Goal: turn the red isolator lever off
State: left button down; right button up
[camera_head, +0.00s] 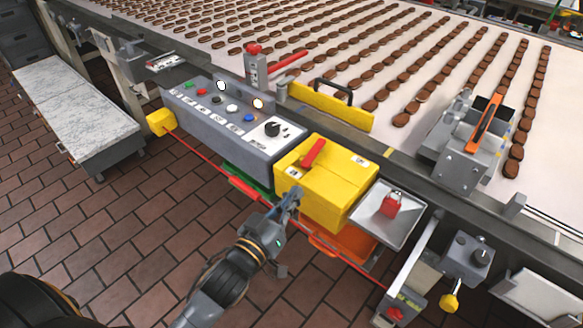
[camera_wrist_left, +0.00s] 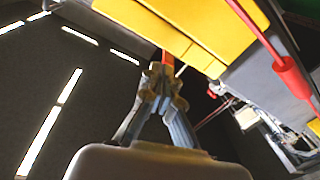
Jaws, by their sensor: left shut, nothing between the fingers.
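The red isolator lever (camera_head: 313,153) sits on top of a yellow box (camera_head: 322,195) at the front of the conveyor. It slants up toward the right across the lid. My left gripper (camera_head: 294,192) is shut and empty, in front of the yellow box's left front face and below the lever. In the left wrist view my gripper (camera_wrist_left: 162,72) points up at the underside of the yellow box (camera_wrist_left: 205,30). A bit of red-orange shows just past the fingertips, and I cannot tell what it is. My right gripper is not in view.
A grey button panel (camera_head: 228,112) adjoins the box on the left. A metal tray with a red padlock (camera_head: 391,206) is at its right. A red pull cord (camera_head: 205,160) runs along the front, close to my left gripper. Tiled floor lies open at left.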

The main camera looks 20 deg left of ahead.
pick_arm(q)
jog(key=a+n+h+p, duration=0.2)
jog(key=a+n+p, duration=0.1)
jog(key=n+p, duration=0.1)
jog(key=n+h+p, duration=0.1)
jog(key=n+p, duration=0.3)
jog(key=n, duration=0.5)
send_near(293, 169)
jog(key=w+a+r, duration=0.1)
jog(key=a+r, duration=0.2)
jog(key=a, duration=0.1)
jog(key=shift+g, duration=0.4)
jog(key=p+x, duration=0.1)
jog(key=x, duration=0.8)
jog(key=shift+w+r+p, duration=0.1)
jog(key=shift+r+p, duration=0.1)
jog(key=shift+p, duration=0.1)
jog(key=d+p, duration=0.1)
jog(key=d, duration=0.2)
jog(key=shift+d+f+p, duration=0.15)
jog(key=shift+d+p, duration=0.2)
jog(key=shift+d, duration=0.2)
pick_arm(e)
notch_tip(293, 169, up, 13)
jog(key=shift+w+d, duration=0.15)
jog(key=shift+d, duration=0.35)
